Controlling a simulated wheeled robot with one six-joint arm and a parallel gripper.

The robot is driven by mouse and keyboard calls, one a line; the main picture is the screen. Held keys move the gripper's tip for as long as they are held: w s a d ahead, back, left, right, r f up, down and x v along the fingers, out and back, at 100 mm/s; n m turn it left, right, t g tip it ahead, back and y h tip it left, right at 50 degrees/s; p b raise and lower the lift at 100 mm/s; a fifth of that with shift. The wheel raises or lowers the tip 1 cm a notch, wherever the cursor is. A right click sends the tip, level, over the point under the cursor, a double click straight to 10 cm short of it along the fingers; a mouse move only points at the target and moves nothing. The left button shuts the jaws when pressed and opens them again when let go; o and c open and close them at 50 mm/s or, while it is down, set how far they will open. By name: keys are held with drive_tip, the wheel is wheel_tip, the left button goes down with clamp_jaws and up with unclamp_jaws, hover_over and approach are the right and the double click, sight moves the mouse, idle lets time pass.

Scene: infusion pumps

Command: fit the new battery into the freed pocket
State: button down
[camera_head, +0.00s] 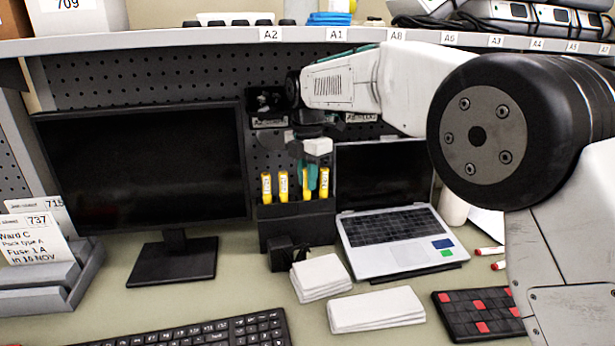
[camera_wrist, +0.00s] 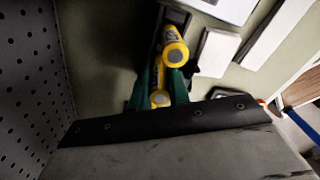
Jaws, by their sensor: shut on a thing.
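Several yellow batteries with pale labels stand upright in a black rack (camera_head: 297,224) against the pegboard; one is the left battery (camera_head: 266,187). My gripper (camera_head: 307,178), with teal fingers, reaches down over the right part of the rack. In the wrist view, my gripper (camera_wrist: 160,92) is shut on a yellow battery (camera_wrist: 160,99), its end showing between the green fingers. Another yellow end (camera_wrist: 173,50) shows just beyond. I cannot tell whether the held battery is still seated in the rack. The freed pocket cannot be made out in either view.
A monitor (camera_head: 140,190) stands left of the rack and an open laptop (camera_head: 395,228) right of it. A small black block (camera_head: 283,254) and white stacks (camera_head: 320,276) lie in front. The shelf edge (camera_head: 200,40) runs above my arm.

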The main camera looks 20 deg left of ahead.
drive_tip(key=shift+f, duration=0.2)
drive_tip(key=c, duration=1.2)
unclamp_jaws()
drive_tip(key=shift+c, duration=0.2)
